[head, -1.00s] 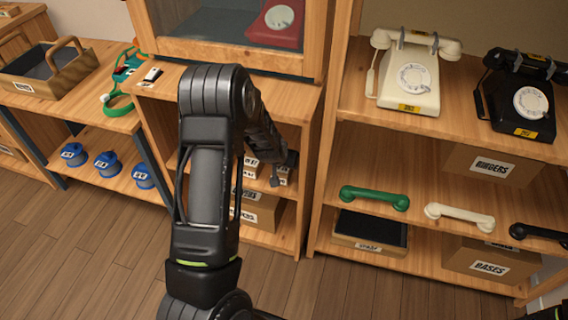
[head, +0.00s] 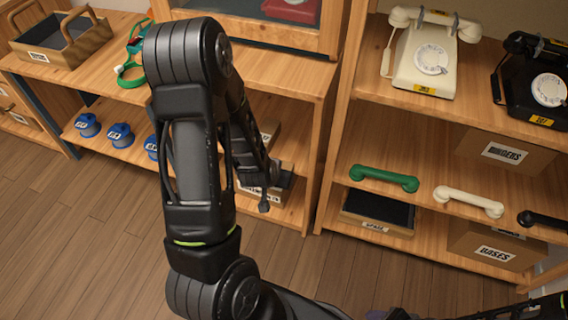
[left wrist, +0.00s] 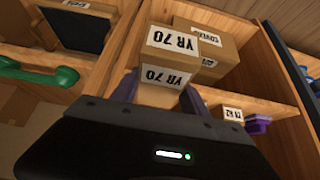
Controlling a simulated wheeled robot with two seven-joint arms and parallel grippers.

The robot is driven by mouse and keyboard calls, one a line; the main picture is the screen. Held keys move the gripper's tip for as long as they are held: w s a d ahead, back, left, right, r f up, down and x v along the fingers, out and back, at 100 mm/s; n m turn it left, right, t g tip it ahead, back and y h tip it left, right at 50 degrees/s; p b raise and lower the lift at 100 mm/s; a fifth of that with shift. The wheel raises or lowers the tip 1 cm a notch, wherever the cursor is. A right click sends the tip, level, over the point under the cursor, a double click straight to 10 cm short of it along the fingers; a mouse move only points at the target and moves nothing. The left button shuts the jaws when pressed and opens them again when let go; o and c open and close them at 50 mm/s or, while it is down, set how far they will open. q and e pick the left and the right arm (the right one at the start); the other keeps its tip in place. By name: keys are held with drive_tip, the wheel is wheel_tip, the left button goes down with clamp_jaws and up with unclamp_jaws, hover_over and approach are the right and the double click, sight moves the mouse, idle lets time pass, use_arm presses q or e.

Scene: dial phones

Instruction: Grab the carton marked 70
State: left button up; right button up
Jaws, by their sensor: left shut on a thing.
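The carton marked YR 70 (left wrist: 163,72) is a small brown box with white labels on two faces. In the left wrist view it sits between the purple fingers of my left gripper (left wrist: 158,97), which is shut on it. In the head view my left gripper (head: 270,188) is in front of the middle shelf unit, and the arm hides much of that unit. I cannot make out the held carton in the head view.
A larger labelled carton (left wrist: 205,45) stands behind the held one, and a small carton (left wrist: 232,115) is at its right. The right shelf unit holds a green handset (head: 384,179), a white phone (head: 425,60) and a black phone (head: 535,88). Open floor (head: 90,220) lies at left.

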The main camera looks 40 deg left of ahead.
use_arm(q)
drive_tip(key=shift+s+d, duration=0.2)
drive_tip(key=shift+s, duration=0.35)
drive_tip(key=shift+s+d, duration=0.15)
drive_tip(key=shift+s, duration=0.35)
